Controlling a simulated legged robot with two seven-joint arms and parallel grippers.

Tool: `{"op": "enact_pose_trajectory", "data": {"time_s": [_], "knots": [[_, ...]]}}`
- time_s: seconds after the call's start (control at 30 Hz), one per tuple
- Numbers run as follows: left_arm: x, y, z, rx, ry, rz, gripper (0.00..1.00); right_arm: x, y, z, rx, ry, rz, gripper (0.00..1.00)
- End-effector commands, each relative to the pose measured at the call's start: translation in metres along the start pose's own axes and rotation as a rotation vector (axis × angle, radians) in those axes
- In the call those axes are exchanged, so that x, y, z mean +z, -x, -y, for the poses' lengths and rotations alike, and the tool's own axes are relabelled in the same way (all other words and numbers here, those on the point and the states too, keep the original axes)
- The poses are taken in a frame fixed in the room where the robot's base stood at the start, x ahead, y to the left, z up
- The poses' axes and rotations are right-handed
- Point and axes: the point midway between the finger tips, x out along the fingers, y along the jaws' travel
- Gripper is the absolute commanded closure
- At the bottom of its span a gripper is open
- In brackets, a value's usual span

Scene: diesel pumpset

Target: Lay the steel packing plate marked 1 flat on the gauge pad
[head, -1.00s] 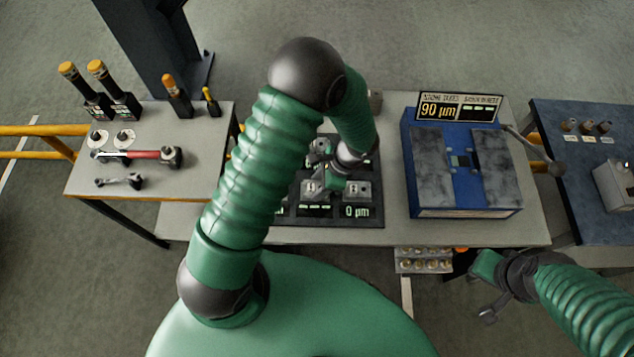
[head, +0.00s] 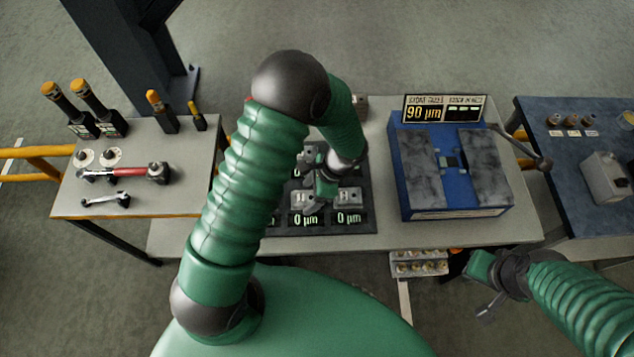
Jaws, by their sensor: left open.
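A dark board (head: 361,222) on the middle bench carries small steel blocks, one at the front left (head: 299,198) and one at the front right (head: 348,198). Lit displays in front of both read 0 µm. My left gripper (head: 318,194) is open, low over the board between these front blocks; its arm hides the board's left part. I cannot make out a plate marked 1, nor which surface is the gauge pad. My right gripper (head: 487,292) hangs in front of the bench, away from the board; its jaw state is unclear.
A blue block with grey tops (head: 408,206) stands right of the board, with a 90 µm display (head: 444,108) behind it. A left table (head: 138,212) holds tools, including a red-handled wrench (head: 128,173). A small parts rack (head: 420,263) is below the bench edge.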

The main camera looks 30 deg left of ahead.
Motion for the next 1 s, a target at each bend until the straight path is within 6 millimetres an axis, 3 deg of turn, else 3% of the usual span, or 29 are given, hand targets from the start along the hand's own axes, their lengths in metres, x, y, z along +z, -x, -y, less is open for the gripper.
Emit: {"op": "enact_pose_trajectory", "data": {"time_s": [0.5,0.7,1.0], "knots": [[-0.001,0.137,0.001,-0.003,-0.001,-0.003,0.29,0.001,-0.005,0.0,0.0,0.0,0.0,0.82],[-0.001,0.158,0.001,0.001,-0.001,0.0,0.29,0.001,-0.005,0.0,0.0,0.0,0.0,0.82],[0.0,0.16,0.001,0.001,-0.002,0.0,0.29,0.001,-0.004,0.0,0.0,0.0,0.0,0.82]]}}
